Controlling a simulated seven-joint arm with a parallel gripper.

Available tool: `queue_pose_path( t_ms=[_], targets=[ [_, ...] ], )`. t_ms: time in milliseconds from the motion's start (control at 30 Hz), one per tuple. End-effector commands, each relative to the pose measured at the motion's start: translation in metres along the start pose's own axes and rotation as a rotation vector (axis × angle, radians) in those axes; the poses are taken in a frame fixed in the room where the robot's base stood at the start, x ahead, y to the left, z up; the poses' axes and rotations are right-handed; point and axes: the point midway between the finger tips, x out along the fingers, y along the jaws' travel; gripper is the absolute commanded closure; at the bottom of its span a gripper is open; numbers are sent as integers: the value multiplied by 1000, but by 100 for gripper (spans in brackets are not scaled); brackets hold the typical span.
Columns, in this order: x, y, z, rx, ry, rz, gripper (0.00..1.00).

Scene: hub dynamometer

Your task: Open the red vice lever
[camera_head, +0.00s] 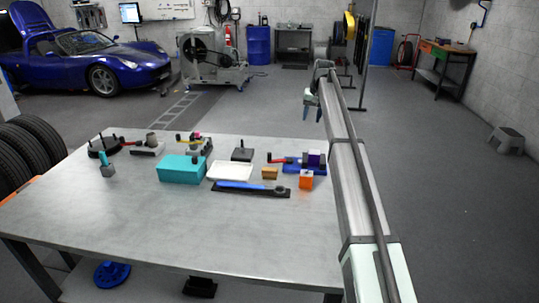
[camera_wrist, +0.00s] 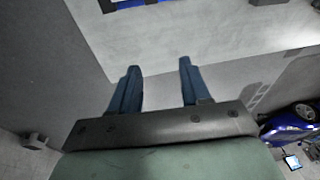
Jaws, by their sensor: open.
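The red vice lever (camera_head: 280,160) sticks out to the left of a vice with a blue base (camera_head: 295,170), at the right side of the workbench. A purple block (camera_head: 314,157) sits at the vice's jaws; I cannot tell whether it is clamped. My gripper (camera_head: 312,118) is open and empty, in the air beyond the bench's right back corner and apart from the lever. In the wrist view my gripper's fingers (camera_wrist: 159,66) are spread over the bench edge and floor. A blue part at the top edge of that view is cut off, and no lever shows there.
On the workbench (camera_head: 130,225) an orange block (camera_head: 306,180) stands in front of the vice. A small yellow-brown block (camera_head: 269,173), a blue-handled tool (camera_head: 240,187) on a dark tray, a white tray (camera_head: 230,171) and a teal box (camera_head: 182,168) lie to its left. The front of the bench is clear.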

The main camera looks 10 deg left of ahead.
Motion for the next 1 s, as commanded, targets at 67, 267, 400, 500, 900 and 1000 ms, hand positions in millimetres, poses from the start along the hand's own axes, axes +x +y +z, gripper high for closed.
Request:
queue_pose_path(
  t_ms=[67,267,400,500,900,1000],
  targets=[
    [6,-46,17,-45,-51,22,53],
    [13,-125,55,-124,-152,77,53],
    [15,-153,71,-153,-191,101,53],
    [16,-162,77,-162,-203,111,53],
    [62,-158,88,-164,-208,112,53],
    [80,-156,91,-164,-207,112,53]
  ],
)
